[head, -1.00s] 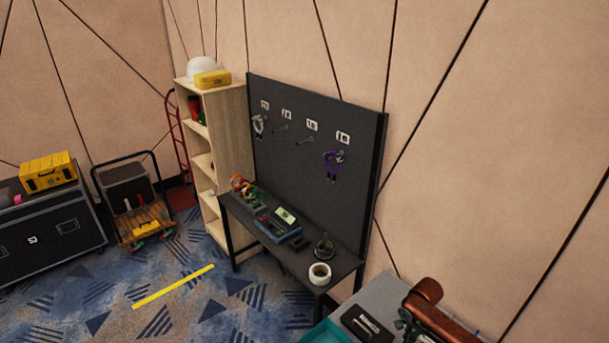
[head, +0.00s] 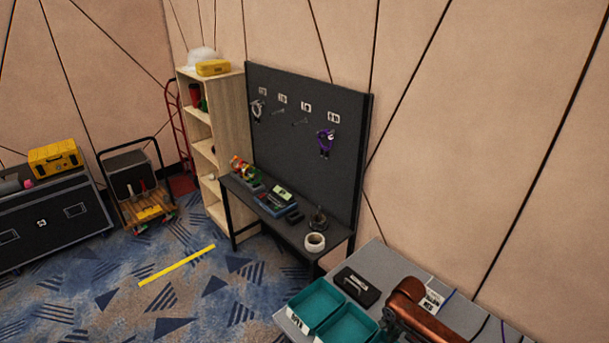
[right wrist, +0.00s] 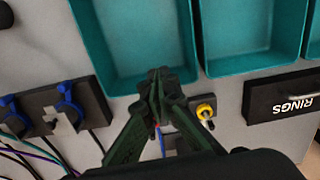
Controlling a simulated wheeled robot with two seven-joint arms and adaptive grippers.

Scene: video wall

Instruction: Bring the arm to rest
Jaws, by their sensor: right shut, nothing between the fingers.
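My right arm, copper-brown, comes in at the lower right of the head view, over the grey table (head: 374,260). My right gripper (right wrist: 155,82) shows in the right wrist view with its dark green fingers together and nothing between them. The fingertips appear over the near wall of a teal bin (right wrist: 130,40); I cannot tell their height above it. In the head view the gripper (head: 390,328) is partly cut off by the lower edge. My left gripper is not in view.
A black block marked RINGS (right wrist: 285,97) lies right of the gripper. A black holder with blue parts (right wrist: 62,108) and cables are at left; a yellow ring-shaped part (right wrist: 205,111) is close by. A pegboard (head: 300,150) stands behind a workbench (head: 335,240).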

